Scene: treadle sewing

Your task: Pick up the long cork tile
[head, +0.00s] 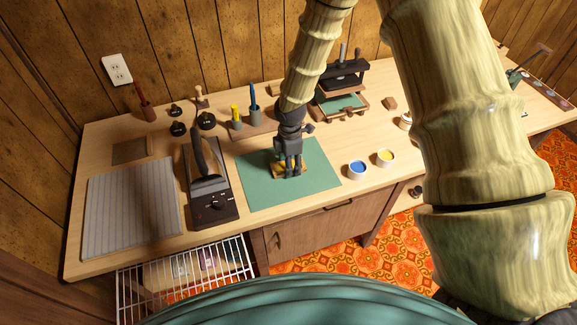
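My gripper (291,173) points down over the green mat (250,185) near the middle of the workbench. A small tan-yellow piece (279,171) lies on the mat right at the fingertips and shows on both sides of them. It may be the long cork tile, but the fingers cover its middle and its full shape is hidden. The fingers look close together. I cannot tell whether they touch or grip the piece. A flat brown rectangle (130,150) lies on the bench at the back left.
A blue-filled cup (357,169) and a yellow-filled cup (385,158) stand right of the mat. A black device with a lever (212,205) and a grey ribbed panel (132,210) are at left. A press (342,95) and pen holders (252,120) stand behind.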

